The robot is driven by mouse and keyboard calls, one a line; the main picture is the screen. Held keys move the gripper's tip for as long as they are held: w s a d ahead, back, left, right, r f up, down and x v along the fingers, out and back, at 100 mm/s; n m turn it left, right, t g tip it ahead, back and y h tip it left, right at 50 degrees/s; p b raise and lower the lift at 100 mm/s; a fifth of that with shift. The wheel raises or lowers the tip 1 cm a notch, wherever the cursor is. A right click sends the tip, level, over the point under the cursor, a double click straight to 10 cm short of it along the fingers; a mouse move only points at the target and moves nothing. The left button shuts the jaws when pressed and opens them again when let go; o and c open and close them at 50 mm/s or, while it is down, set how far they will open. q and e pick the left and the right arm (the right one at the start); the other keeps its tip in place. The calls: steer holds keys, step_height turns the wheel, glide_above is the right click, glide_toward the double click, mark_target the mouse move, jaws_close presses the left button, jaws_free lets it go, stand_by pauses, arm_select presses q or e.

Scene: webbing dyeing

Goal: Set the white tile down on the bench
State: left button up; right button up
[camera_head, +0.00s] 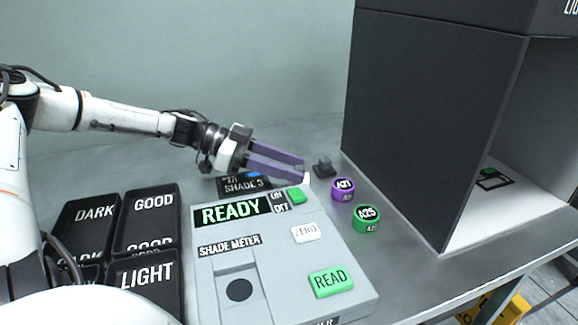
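My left gripper (304,169) reaches in from the left over the bench (412,277), behind the shade meter. Its two purple-grey fingers are apart, with a narrow gap between them. A small white piece, which looks like the white tile (307,179), shows at the tip of the nearer finger. Most of it is hidden behind that finger. I cannot tell for sure whether it touches the bench or the finger. My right gripper is not in view.
The grey shade meter (210,277) reads READY. Black labelled trays (148,217) stand at left. A purple jar (342,189), a green jar (366,218) and a small dark block (323,167) stand right of the gripper. A dark light booth (425,120) rises at right.

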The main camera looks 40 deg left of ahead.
arm_select(q)
steer(key=shift+r+p, duration=0.3)
steer(key=shift+r, duration=0.05)
steer(key=shift+s+a+r, duration=0.15)
steer(key=shift+s+a, duration=0.05)
steer(key=shift+a, duration=0.1)
steer(key=p+v, duration=0.4)
steer(key=v, duration=0.6)
steer(key=shift+s+a, duration=0.2)
steer(key=shift+s, duration=0.05)
steer(key=shift+s+a, duration=0.2)
steer(key=shift+a, duration=0.05)
